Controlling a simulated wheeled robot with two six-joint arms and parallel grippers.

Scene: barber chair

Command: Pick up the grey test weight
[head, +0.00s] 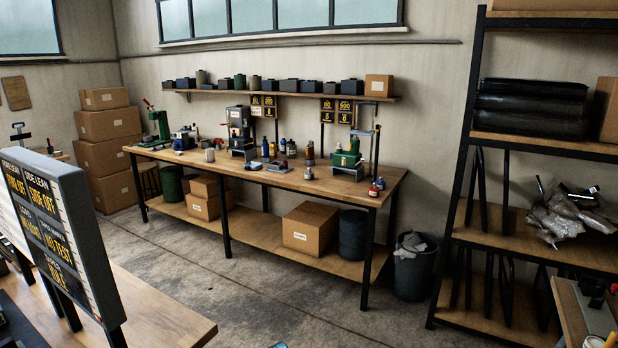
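I cannot pick out the grey test weight for certain. A small pale grey cylinder (210,155) stands on the long wooden workbench (345,188) toward its left end, and a small grey piece (309,174) sits near the bench's front edge. Both are too small to identify. Neither of my grippers can be made out in the head view.
Bottles, tools and stands crowd the workbench. A signboard (62,235) stands on a nearer wooden table (165,312) at left. A waste bin (414,272) and a tall shelf rack (462,170) stand at right. The concrete floor (300,300) between is clear.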

